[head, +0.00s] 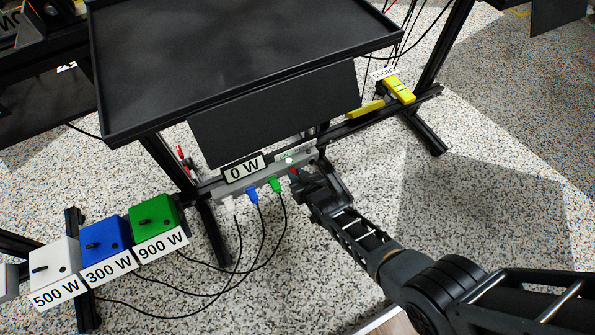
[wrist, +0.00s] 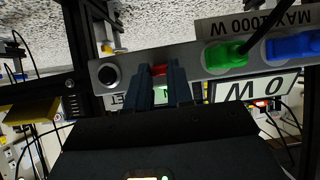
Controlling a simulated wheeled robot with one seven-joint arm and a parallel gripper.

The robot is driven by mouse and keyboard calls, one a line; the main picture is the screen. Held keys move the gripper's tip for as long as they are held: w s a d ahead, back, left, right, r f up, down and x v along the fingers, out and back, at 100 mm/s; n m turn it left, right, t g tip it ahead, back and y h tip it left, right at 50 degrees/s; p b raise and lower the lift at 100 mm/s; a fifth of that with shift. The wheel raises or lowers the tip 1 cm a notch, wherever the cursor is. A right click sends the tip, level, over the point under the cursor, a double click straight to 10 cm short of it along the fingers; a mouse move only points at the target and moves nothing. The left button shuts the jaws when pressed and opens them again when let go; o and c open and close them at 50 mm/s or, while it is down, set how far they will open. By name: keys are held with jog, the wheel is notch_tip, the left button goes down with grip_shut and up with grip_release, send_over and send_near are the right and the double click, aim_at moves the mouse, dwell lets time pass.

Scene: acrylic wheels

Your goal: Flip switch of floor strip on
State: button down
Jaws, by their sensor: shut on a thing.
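The grey floor strip (head: 229,185) is fixed low on the black frame under the tray; it crosses the upper part of the wrist view (wrist: 187,58). White, blue and green plugs sit in it. Its red switch (wrist: 159,69) shows between my fingertips in the wrist view. My gripper (head: 299,177) is at the right end of the strip, its two dark fingers on either side of the switch and shut on it. The fingers partly hide the switch, so its tilt cannot be told. A "0 W" display (head: 243,169) and a lit green light (head: 289,160) show above the strip.
White (head: 53,257), blue (head: 105,241) and green (head: 157,216) boxes marked 500 W, 300 W and 900 W stand at the left. Cables run from the plugs across the floor. The black tray (head: 118,133) overhangs above. A yellow item (head: 399,90) lies right. Speckled floor is clear at right.

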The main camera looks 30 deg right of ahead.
jog(key=shift+w+r+g+p, duration=0.1)
jog(key=shift+r+g+p, duration=0.15)
jog(key=shift+g+p, duration=0.25)
jog(key=c, duration=1)
grip_release()
jog(key=p+v, duration=0.5)
jog(key=v, duration=0.2)
jog(key=shift+s+r, duration=0.25)
jog(key=shift+r, duration=0.05)
